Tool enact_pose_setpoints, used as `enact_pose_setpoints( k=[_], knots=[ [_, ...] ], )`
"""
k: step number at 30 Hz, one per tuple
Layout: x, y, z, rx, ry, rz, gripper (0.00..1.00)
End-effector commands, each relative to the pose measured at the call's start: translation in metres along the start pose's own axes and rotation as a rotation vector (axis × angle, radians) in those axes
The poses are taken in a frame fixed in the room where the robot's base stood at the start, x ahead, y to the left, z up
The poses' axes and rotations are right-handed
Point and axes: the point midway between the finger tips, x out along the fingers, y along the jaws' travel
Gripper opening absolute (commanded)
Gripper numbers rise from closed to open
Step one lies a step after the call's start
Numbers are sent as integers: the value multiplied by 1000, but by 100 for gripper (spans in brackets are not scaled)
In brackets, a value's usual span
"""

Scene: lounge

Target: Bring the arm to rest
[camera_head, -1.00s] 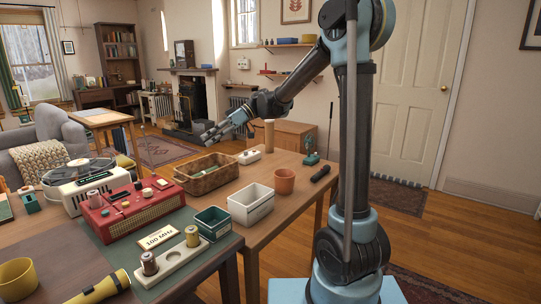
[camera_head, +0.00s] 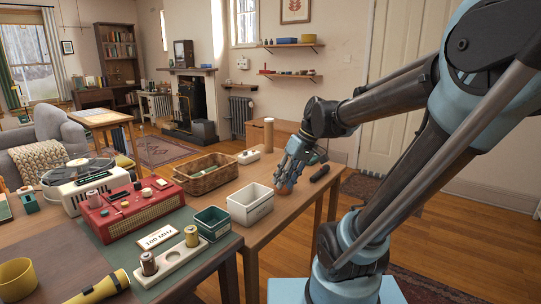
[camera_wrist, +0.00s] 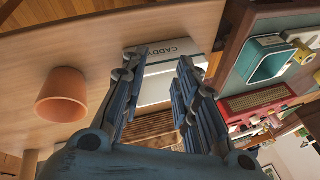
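My gripper (camera_head: 287,187) hangs over the right end of the wooden table, in front of the terracotta pot and right of the white caddy box (camera_head: 250,205). In the wrist view my gripper (camera_wrist: 155,72) has its two fingers spread apart, with nothing held between them. The white box lettered "CADDY" (camera_wrist: 165,85) shows beyond the gap. The terracotta pot (camera_wrist: 62,95) stands to the left of the fingers, apart from them. In the head view the gripper covers most of the pot. My arm reaches in from the right, bent at the elbow.
Open floor (camera_head: 480,225) lies right of the table.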

Motion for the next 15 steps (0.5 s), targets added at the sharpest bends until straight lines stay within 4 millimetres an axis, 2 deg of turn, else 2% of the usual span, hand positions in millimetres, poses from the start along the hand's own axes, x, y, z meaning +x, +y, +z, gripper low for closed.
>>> enact_pose_setpoints(
  k=[1, 3, 15],
  knots=[
    [2, 7, 16, 43, -2, 34, 28],
    [5, 17, 37, 106, -6, 86, 28],
    [26, 69, 146, 441, 10, 368, 28]
  ],
)
